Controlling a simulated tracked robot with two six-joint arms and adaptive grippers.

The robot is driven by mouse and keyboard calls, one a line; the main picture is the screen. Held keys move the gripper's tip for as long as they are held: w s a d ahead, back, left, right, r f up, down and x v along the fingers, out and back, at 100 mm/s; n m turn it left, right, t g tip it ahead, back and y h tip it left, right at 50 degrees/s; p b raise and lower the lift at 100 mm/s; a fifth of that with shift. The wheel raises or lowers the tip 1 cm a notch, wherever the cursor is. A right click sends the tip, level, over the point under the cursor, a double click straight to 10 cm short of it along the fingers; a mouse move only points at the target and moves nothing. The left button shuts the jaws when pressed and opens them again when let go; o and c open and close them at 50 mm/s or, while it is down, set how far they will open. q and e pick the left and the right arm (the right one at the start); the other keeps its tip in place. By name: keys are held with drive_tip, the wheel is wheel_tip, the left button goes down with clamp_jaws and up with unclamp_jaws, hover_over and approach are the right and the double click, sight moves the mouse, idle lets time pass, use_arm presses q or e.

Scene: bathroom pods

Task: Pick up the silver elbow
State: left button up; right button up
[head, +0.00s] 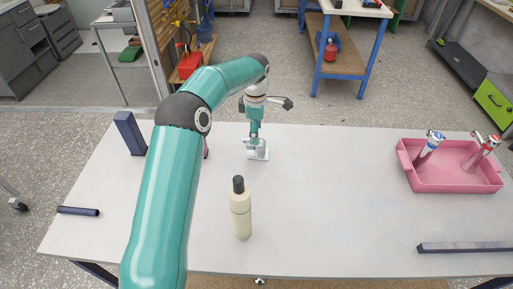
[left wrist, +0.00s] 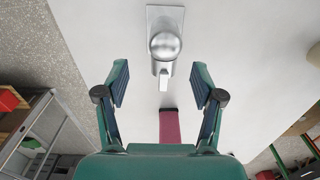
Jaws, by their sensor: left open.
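The silver elbow (head: 260,154), with a flat square base plate, stands on the grey table toward its far edge. In the left wrist view the silver elbow (left wrist: 165,45) shows its rounded top and a short light stub pointing toward my gripper. My left gripper (head: 254,136) is at the elbow in the head view and partly covers it. In the left wrist view my left gripper (left wrist: 160,70) is open, with nothing between its fingers but the stub's end near the tips. Whether it touches the elbow I cannot tell. My right gripper is not in view.
A cream bottle (head: 240,215) with a dark cap stands near the front. A pink tray (head: 450,186) with two taps is at the right. A pink piece (left wrist: 170,125) lies below my gripper. The table's middle right is clear.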

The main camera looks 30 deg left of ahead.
sight(256, 147)
use_arm(q)
drive_tip(key=f+p, duration=0.1)
drive_tip(key=f, duration=0.1)
drive_tip(key=d+f, duration=0.1)
drive_tip(key=f, duration=0.2)
drive_tip(key=shift+d+f+p, duration=0.1)
drive_tip(key=shift+p, duration=0.25)
drive_tip(key=shift+f, duration=0.2)
clamp_jaws()
